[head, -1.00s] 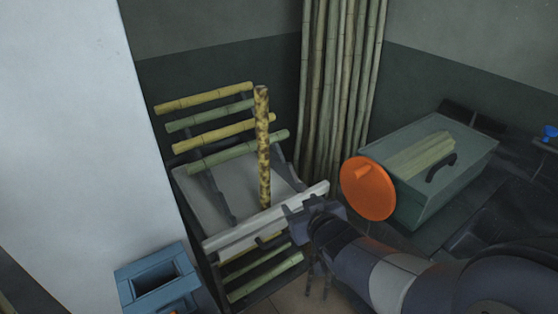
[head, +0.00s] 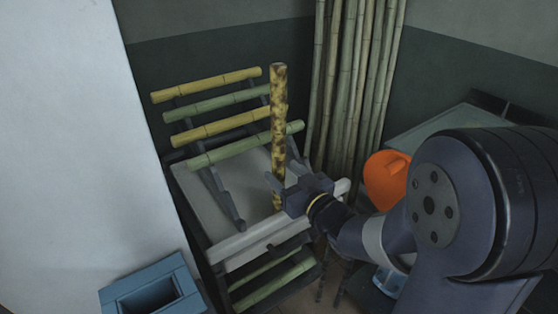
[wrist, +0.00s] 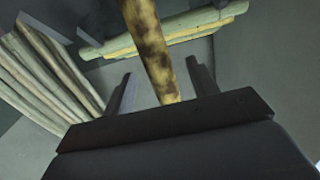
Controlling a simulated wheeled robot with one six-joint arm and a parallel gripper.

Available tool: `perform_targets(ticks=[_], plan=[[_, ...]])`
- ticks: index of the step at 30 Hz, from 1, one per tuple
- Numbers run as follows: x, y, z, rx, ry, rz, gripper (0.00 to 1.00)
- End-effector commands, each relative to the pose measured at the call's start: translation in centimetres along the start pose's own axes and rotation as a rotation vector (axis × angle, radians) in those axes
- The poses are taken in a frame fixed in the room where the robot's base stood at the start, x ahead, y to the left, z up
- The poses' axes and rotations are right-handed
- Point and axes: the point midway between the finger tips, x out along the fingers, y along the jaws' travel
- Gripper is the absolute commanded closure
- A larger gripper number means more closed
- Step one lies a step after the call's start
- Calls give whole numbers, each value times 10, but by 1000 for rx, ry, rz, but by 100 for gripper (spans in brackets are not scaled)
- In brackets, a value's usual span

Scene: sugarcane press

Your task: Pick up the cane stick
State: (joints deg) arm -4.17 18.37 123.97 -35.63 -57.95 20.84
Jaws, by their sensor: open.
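The cane stick (head: 279,110) is yellow with dark brown blotches. It stands upright on the white stand top (head: 249,200), in front of a rack of bamboo rods. My gripper (head: 277,188) is at its lower part, coming from the right. In the wrist view the cane stick (wrist: 151,45) runs between the two fingers (wrist: 157,88), which are apart on either side of it. The gripper is open and does not grip it. The stick's lowest end is partly hidden by the gripper.
Green and yellow bamboo rods (head: 207,103) lie across the rack behind the stick. Tall bamboo poles (head: 350,80) stand in the corner. A blue box (head: 155,290) with an opening is at the front left.

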Motion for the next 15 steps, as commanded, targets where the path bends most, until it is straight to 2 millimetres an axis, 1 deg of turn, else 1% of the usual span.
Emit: perform_targets(ticks=[2, 9, 12, 15], plan=[[6, 0, 0, 0, 0, 0, 44], [42, 0, -2, 0, -2, -1, 44], [50, 1, -1, 1, -2, 1, 44], [53, 1, -2, 0, -1, 2, 44]])
